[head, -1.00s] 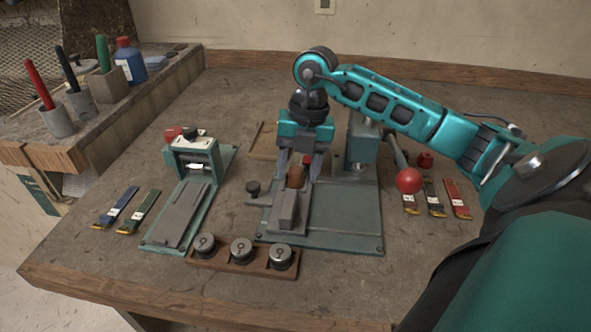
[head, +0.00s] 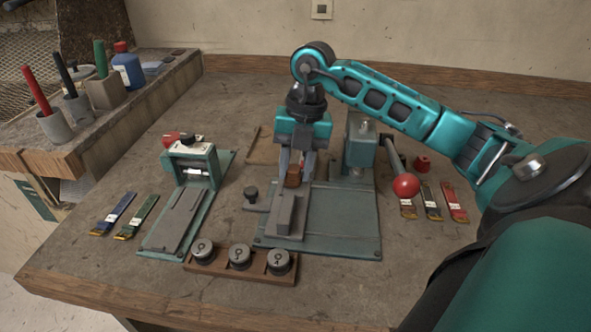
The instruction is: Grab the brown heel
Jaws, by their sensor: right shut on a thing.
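The brown heel (head: 293,178) is a small brown block in the head view, at the far end of the grey bar on the left part of the green machine plate (head: 345,215). My right gripper (head: 295,182) points down over it with one finger on each side, shut on the heel. The fingers cover part of the heel, and I cannot tell whether it still touches what is beneath it. My left gripper is not in view.
A press with a red-knobbed lever (head: 406,186) stands right of the gripper. A smaller green clamp tool (head: 190,165) is at left. A wooden rack (head: 239,264) with round weights lies in front. Coloured strips lie on both sides.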

